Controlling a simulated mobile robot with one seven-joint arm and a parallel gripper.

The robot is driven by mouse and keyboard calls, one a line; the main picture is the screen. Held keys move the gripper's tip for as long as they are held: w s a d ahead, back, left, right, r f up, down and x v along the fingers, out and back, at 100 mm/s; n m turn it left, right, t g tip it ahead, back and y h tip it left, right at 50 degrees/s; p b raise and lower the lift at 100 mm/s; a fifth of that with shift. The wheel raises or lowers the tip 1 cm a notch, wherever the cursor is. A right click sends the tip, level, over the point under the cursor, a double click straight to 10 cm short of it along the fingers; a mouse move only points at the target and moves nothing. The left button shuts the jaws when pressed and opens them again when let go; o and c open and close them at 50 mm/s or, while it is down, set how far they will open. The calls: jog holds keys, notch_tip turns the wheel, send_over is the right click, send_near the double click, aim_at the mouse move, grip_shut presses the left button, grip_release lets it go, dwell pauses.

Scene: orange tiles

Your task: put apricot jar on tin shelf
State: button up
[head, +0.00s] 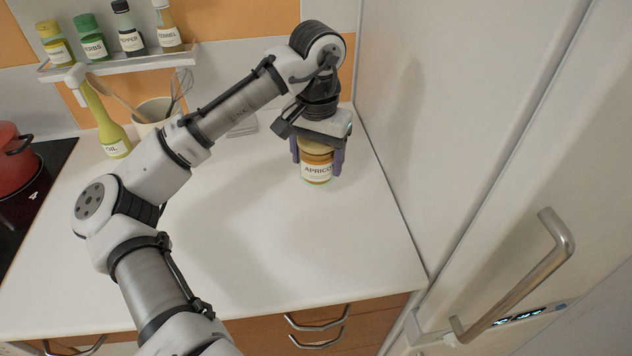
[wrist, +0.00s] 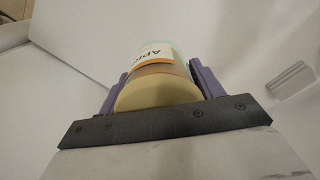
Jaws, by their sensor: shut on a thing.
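The apricot jar (head: 317,165) has a white label and a pale yellow lid, and stands upright between the fingers in the head view. My gripper (head: 318,158) is shut on it from above, with a purple finger on each side. I cannot tell whether the jar touches the counter. In the wrist view the jar (wrist: 157,75) sits between the fingers of my gripper (wrist: 155,85), lid toward the camera. The metal wall shelf (head: 120,63) at the upper left holds several spice jars; I cannot tell if it is the tin shelf.
A tall white fridge (head: 470,130) stands right of the counter (head: 260,240). An oil bottle (head: 108,130) and a utensil crock (head: 152,112) stand at the back left. A red pot (head: 14,165) is on the black hob (head: 40,165). The counter's front middle is clear.

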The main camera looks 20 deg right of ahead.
jog(key=shift+f+p, duration=0.5)
jog(key=shift+f, duration=3.45)
jog(key=o, duration=1.3)
jog(key=shift+f, duration=0.1)
jog(key=shift+c, duration=0.2)
